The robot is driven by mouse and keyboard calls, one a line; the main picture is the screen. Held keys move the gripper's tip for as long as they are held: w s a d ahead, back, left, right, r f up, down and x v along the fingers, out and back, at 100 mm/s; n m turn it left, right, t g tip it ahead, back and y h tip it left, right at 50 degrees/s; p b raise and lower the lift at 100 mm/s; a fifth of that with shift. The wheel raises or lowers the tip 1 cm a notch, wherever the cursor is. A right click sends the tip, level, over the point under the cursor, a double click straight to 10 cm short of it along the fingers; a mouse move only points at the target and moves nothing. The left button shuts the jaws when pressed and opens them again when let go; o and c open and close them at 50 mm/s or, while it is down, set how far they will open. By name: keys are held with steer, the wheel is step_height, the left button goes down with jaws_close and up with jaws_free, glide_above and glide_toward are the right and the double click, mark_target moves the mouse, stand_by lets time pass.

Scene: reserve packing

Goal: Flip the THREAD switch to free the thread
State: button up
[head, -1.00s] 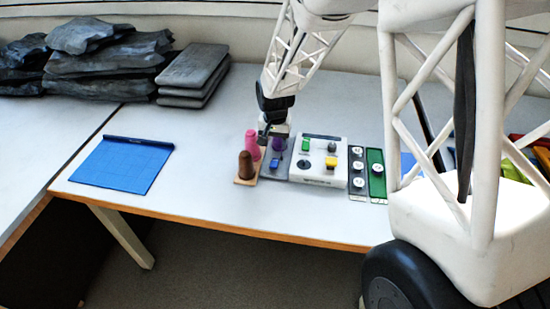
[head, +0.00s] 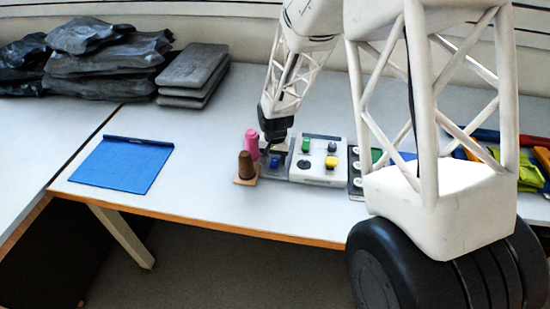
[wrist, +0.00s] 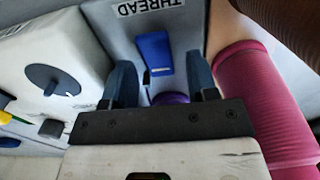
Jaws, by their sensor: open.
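The THREAD label (wrist: 150,7) is on a grey panel in the wrist view, upside down. A blue switch lever (wrist: 154,52) sits just below it; the lever also shows small in the head view (head: 275,163). My gripper (wrist: 162,82) is open and empty, one finger on each side of the lever's near end. I cannot tell whether a finger touches it. A purple thing (wrist: 170,98) shows partly behind the gripper's palm. In the head view my gripper (head: 277,146) is low over the panel and hides part of it.
A pink spool (wrist: 265,100) stands close beside the gripper, with a brown spool (head: 246,166) in front of it. A white control box (head: 318,172) with several knobs adjoins the panel. A blue mat (head: 122,164) lies left, with clear table between.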

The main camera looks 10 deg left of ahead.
steer(key=shift+f, duration=0.15)
steer(key=shift+c, duration=0.4)
steer(key=c, duration=0.8)
steer(key=shift+c, duration=0.2)
steer(key=shift+s+t, duration=0.1)
steer(key=shift+t, duration=1)
steer(key=shift+s+d+r+t, duration=0.2)
steer(key=shift+r+t, duration=0.1)
steer(key=shift+t, duration=0.7)
steer(key=shift+s+a+f+t, duration=0.15)
steer(key=shift+s+t, duration=0.1)
steer(key=shift+t, duration=0.35)
